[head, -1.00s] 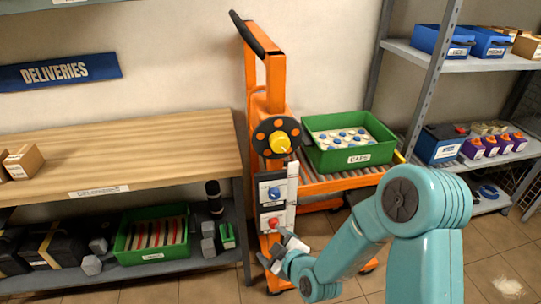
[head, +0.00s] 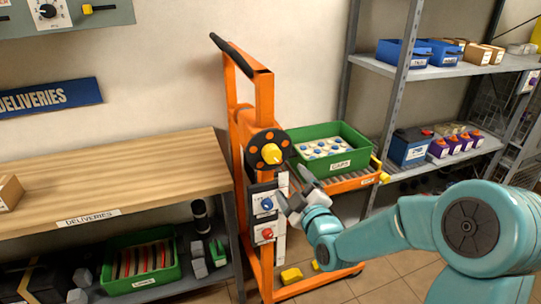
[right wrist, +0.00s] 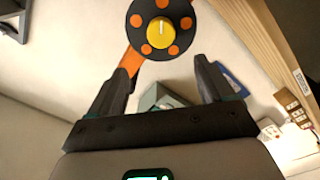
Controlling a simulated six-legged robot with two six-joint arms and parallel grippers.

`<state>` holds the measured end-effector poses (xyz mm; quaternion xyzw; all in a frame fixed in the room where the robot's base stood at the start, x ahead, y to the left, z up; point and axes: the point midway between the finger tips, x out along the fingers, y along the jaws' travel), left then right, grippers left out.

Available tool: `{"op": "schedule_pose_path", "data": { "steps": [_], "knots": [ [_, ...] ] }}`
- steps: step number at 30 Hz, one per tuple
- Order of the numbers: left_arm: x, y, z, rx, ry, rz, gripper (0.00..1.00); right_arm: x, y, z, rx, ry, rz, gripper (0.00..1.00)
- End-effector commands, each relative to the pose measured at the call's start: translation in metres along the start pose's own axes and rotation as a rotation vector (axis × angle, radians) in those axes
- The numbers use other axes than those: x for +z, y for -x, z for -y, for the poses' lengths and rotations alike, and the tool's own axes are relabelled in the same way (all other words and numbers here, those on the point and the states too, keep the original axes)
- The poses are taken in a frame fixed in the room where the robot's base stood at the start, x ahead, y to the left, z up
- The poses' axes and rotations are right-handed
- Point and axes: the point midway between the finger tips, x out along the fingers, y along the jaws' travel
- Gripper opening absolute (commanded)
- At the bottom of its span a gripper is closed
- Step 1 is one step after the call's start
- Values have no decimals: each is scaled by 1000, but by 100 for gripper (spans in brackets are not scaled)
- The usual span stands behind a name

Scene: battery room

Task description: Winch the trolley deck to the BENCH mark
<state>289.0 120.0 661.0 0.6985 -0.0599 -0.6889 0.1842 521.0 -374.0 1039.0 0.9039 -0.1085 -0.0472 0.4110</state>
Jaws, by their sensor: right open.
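The orange trolley (head: 239,130) stands between the bench and the shelving. Its winch wheel (head: 268,136), black with orange spots and a yellow hub (head: 271,153), faces me. A panel with a blue knob (head: 266,203) and a red knob (head: 266,233) sits below, beside a pale upright strip (head: 282,180); I cannot read a BENCH mark. The trolley deck (head: 358,183) carries a green crate (head: 301,139) of caps. My right gripper (head: 291,192) is open and empty, below and right of the wheel. In the right wrist view the wheel (right wrist: 142,22) lies beyond the open fingers (right wrist: 163,82).
The wooden bench (head: 130,175) stands at left, with a green bin (head: 155,283) on its lower shelf. Metal shelving (head: 440,72) with blue bins and a battery (head: 409,148) stands at right. Yellow pieces (head: 291,275) show low at the trolley's base.

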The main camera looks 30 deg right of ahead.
Motion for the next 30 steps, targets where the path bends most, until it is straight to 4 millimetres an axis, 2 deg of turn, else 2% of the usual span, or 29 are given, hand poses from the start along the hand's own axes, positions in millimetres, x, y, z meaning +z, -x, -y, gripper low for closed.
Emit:
{"op": "schedule_pose_path", "data": {
  "steps": [12,16,21,30],
  "knots": [
    [0,29,-10,0,0,0,67,-3,-97,0,-3,-1,0,82],
    [1,35,-12,0,0,0,67,-3,-121,1,-2,-1,0,82],
    [1,38,-14,0,0,0,67,-3,-140,3,-2,-1,0,82],
    [1,38,-14,0,0,0,67,-2,-145,4,-3,-1,0,82]
  ]
}}
